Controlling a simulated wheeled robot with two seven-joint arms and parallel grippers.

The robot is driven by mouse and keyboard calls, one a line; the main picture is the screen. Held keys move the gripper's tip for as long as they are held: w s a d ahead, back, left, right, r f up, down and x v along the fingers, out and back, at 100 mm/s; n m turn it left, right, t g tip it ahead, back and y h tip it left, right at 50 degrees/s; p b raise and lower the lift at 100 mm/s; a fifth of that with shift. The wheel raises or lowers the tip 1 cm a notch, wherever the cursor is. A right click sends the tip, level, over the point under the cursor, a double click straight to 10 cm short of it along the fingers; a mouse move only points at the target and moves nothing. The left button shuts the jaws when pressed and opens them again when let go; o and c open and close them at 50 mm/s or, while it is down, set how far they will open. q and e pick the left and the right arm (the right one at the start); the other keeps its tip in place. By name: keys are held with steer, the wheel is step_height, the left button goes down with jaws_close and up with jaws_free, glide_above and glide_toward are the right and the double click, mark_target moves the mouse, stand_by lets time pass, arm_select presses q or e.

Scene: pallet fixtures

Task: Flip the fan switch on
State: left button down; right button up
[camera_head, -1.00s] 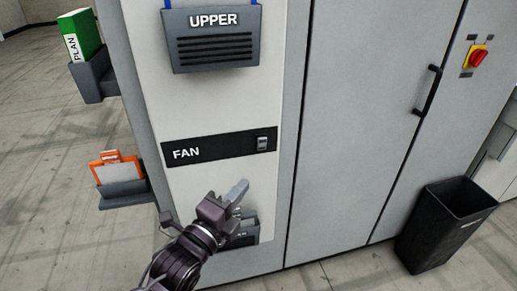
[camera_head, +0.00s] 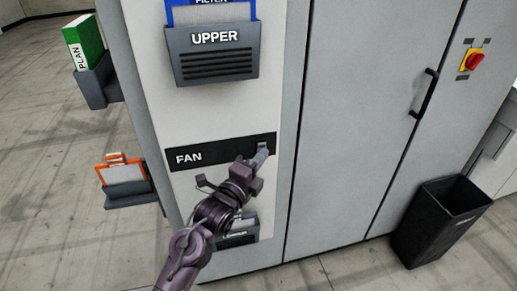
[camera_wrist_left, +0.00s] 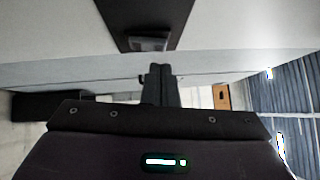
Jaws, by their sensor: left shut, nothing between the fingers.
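The black FAN strip (camera_head: 222,153) runs across the pale cabinet panel. The fan switch (camera_head: 262,146) is a small grey rocker at its right end, and its lower part is covered by my gripper. My left gripper (camera_head: 261,158) is shut and empty, with its fingertips over the lower edge of the switch. In the left wrist view, the shut fingertips (camera_wrist_left: 160,70) lie just below the switch (camera_wrist_left: 148,43) on the dark strip (camera_wrist_left: 150,15). I cannot tell whether they touch it, or which way the rocker is set. My right gripper is not in view.
A grey UPPER holder (camera_head: 214,58) hangs above the strip, and a lower holder (camera_head: 240,236) sits below, partly behind my arm. Side holders carry a green PLAN binder (camera_head: 84,43) and an orange-edged item (camera_head: 122,172). A red-yellow knob (camera_head: 472,61) and black bin (camera_head: 440,222) are at right.

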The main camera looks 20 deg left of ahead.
arm_select(q)
steer(key=shift+w+a+r, duration=0.1)
steer(key=shift+w+a, duration=0.3)
steer(key=shift+w, duration=0.15)
steer(key=shift+w+a+r+p, duration=0.15)
steer(key=shift+r+p, duration=0.25)
steer(key=shift+p, duration=0.45)
steer(key=shift+f, duration=0.3)
